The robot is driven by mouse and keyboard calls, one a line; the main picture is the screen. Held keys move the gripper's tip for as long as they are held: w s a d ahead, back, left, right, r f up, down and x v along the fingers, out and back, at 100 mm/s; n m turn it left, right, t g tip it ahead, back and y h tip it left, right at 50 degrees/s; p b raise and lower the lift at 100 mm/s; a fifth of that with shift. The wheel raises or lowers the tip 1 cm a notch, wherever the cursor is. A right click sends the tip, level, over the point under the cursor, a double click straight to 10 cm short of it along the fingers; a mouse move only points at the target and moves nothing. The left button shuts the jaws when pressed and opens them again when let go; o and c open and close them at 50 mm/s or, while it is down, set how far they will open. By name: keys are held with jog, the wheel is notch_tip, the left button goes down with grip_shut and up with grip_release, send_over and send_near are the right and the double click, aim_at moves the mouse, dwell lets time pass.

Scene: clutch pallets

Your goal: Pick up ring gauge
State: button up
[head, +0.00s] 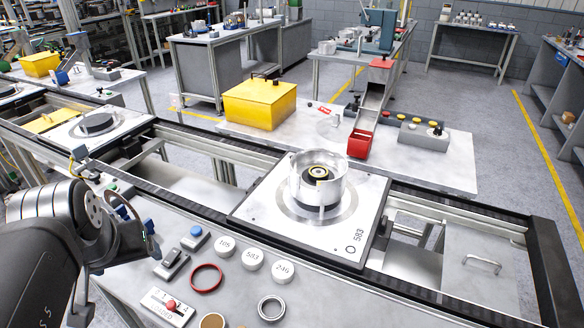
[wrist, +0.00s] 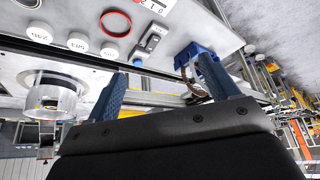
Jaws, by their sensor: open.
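A grey metal ring (head: 271,307), which looks like the ring gauge, lies flat on the front bench near the bottom edge of the head view. In the wrist view a grey ring (wrist: 28,3) is partly cut off at the top left corner. My gripper (head: 138,222) is at the left of the head view, over the left end of the bench and well apart from the ring. In the wrist view my gripper (wrist: 162,88) shows two blue fingers spread apart with nothing between them.
A red ring (head: 206,278), white numbered caps (head: 253,259), a switch box (head: 171,264) and a red-button box (head: 168,306) lie on the bench near the metal ring. A pallet (head: 270,215) with a clear-walled cylinder (head: 336,188) stands behind them.

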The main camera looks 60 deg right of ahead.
jog(key=d+r+m+g, duration=0.1)
jog(key=d+r+m, duration=0.3)
jog(key=d, duration=0.9)
notch_tip(320, 180, up, 2)
jog(key=m+g, duration=0.2)
jog(key=m, duration=0.2)
send_over(318, 173)
jog(key=a, duration=0.7)
jog(key=shift+h, duration=0.5)
jog(key=x, duration=1.1)
jog(key=s+x, duration=0.1)
jog(key=x, duration=0.4)
jog(key=shift+d+f, duration=0.1)
jog(key=shift+f, duration=0.15)
jog(key=c, duration=1.2)
jog(key=shift+o, duration=0.2)
